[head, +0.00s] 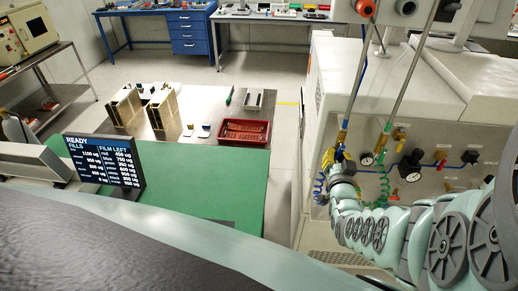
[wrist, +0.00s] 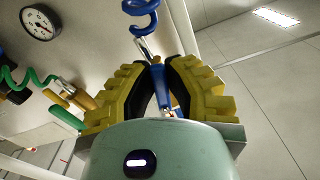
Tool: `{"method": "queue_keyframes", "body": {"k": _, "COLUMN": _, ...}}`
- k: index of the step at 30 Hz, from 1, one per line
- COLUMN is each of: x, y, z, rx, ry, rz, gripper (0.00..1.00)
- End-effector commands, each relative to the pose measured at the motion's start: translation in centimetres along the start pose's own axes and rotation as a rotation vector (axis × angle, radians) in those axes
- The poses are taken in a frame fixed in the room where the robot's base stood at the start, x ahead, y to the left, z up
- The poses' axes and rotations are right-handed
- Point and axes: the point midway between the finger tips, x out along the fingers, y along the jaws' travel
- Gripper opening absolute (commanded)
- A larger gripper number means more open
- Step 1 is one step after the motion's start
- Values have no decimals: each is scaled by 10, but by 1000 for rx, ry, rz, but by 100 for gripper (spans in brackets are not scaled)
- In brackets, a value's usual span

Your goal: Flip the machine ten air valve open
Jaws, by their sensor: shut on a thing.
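The machine (head: 420,110) is the large pale housing at the right of the head view, with a front panel of fittings, gauges and hoses. My gripper (head: 340,158) is at the left end of this panel in the head view. In the wrist view my gripper (wrist: 160,68) has its yellow, black-lined fingers closed around a slim blue lever-like piece (wrist: 158,88). A metal fitting (wrist: 144,48) and a coiled blue hose (wrist: 142,12) are just beyond it. The fingers hide part of the blue piece, and I cannot read any valve number or its open or closed position.
A black-rimmed gauge (wrist: 40,22) and a green coiled hose (wrist: 28,82) with a brass fitting (wrist: 70,92) are close to the fingers. A green-topped table (head: 205,180) with a display (head: 104,160) and a red tray (head: 244,132) stands left of the machine.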

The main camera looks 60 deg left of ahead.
Motion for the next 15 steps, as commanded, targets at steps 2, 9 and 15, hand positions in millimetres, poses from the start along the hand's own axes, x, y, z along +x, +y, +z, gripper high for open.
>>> {"method": "queue_keyframes", "body": {"k": 2, "x": 0, "y": -1, "z": 0, "rx": 0, "ry": 0, "rz": -2, "gripper": 0}}
{"method": "queue_keyframes", "body": {"k": 9, "x": 0, "y": -1, "z": 0, "rx": -1, "ry": 0, "rz": -1, "gripper": 0}}
{"method": "queue_keyframes", "body": {"k": 15, "x": 0, "y": 2, "z": 1, "rx": -57, "ry": 2, "rz": 0, "gripper": 0}}
